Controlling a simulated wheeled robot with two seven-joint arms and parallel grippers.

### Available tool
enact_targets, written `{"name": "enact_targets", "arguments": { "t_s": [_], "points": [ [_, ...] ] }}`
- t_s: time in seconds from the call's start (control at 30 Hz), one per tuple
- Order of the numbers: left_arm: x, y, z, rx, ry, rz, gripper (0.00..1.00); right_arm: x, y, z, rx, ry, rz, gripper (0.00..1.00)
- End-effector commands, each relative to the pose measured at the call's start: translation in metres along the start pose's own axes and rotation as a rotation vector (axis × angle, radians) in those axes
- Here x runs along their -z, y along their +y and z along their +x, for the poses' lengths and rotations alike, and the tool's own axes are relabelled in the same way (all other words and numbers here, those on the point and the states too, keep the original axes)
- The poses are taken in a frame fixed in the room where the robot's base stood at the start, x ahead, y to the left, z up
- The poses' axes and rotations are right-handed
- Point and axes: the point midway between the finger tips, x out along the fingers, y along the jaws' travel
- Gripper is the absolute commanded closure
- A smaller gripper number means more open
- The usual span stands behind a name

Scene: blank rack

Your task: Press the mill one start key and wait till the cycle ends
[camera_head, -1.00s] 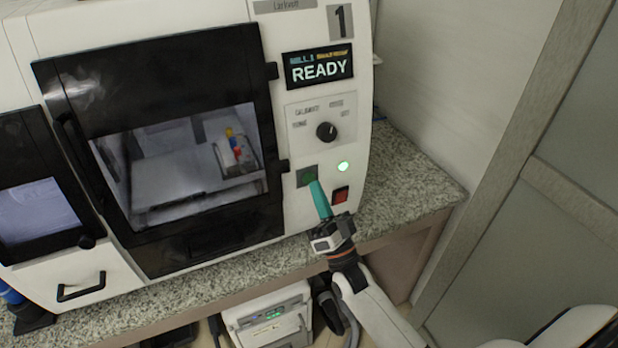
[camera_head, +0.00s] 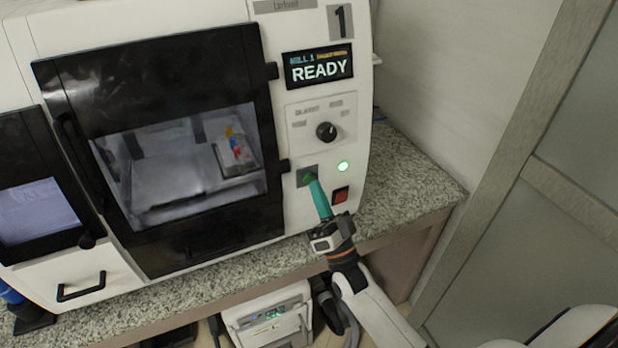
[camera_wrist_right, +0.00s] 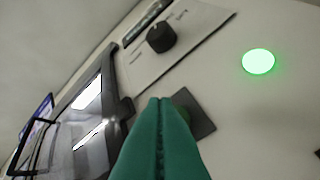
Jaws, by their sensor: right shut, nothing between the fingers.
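Mill one (camera_head: 286,240) is a white machine marked "1", with its dark-framed door (camera_head: 150,62) shut. Its display (camera_head: 318,68) reads READY. The start key (camera_head: 305,176) is a dark square plate with green on it, below the dial; my fingertips partly hide it. My right gripper (camera_head: 313,184) is shut and empty, its teal fingers pointing up at the key. In the right wrist view the fingertips (camera_wrist_right: 160,102) overlap the dark key plate (camera_wrist_right: 196,112); I cannot tell whether they touch it. My left gripper is not in view.
A lit green lamp (camera_head: 344,167) is right of the key, and a red key (camera_head: 340,194) is just below, close to my fingers. A black dial (camera_head: 326,131) is above. The granite counter (camera_head: 412,180) is bare to the right.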

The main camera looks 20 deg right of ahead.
Motion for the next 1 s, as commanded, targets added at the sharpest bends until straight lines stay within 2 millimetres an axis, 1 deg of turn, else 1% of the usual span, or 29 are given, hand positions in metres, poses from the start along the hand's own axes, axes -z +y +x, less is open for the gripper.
{"name": "enact_targets", "arguments": {
  "t_s": [0.3,1.0],
  "points": [
    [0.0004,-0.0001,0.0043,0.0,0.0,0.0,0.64,0.0041,-0.0041,0.0061,-0.001,-0.001,0.0,1.0],
    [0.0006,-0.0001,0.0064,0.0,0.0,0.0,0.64,0.0066,-0.0065,0.0086,0.0,0.001,0.0,1.0]
  ]
}}
